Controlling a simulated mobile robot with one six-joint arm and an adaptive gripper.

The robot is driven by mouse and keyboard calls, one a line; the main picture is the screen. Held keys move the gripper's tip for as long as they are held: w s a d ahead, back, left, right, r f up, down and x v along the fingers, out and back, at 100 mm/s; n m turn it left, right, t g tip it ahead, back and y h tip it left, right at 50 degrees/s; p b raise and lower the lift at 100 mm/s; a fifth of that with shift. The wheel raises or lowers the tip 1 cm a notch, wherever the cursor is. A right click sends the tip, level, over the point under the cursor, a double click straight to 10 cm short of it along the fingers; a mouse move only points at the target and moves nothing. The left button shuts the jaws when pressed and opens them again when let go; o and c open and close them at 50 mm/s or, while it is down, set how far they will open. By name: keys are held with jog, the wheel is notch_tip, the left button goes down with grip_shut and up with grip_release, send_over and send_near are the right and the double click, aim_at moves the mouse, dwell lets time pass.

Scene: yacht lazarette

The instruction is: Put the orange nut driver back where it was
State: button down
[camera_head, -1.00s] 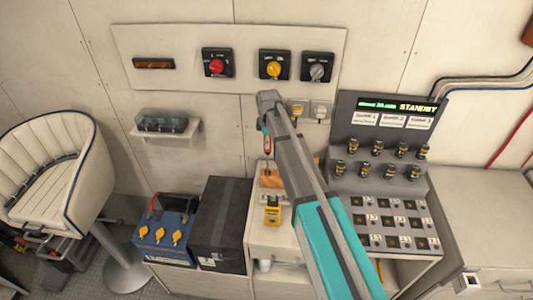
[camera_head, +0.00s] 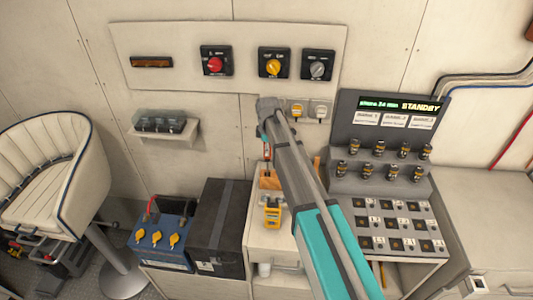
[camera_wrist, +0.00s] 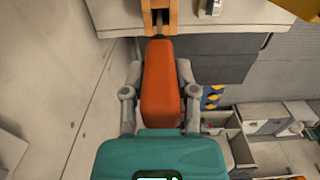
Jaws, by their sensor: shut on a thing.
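The orange nut driver (camera_wrist: 160,82) fills the middle of the wrist view, its handle between my gripper's fingers (camera_wrist: 158,98). My gripper (camera_head: 265,142) is shut on it in the head view, where the driver (camera_head: 267,153) hangs upright with its shaft pointing down. A wooden holder (camera_head: 269,183) stands on the white counter directly below the driver. The same holder (camera_wrist: 157,28) shows at the top of the wrist view, beyond the handle. The shaft's lower end is too small to tell whether it is inside the holder or just above it.
A yellow meter (camera_head: 272,214) lies in front of the holder. A dark box (camera_head: 220,225) and a blue battery (camera_head: 163,246) stand to the left. A grey console (camera_head: 385,178) with several black-and-yellow parts stands close to the right of my arm. The wall is just behind.

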jog(key=shift+f, duration=0.15)
jog(key=shift+c, duration=2)
grip_release()
jog(key=shift+r, duration=0.2)
notch_tip(320, 180, up, 12)
jog(key=p, duration=1.2)
jog(key=shift+f, duration=0.1)
jog(key=s+d+m, duration=1.7)
jog(key=s+d, duration=0.5)
jog(key=s, duration=0.4)
jog(key=shift+d+m, duration=0.3)
jog(key=shift+d, duration=0.05)
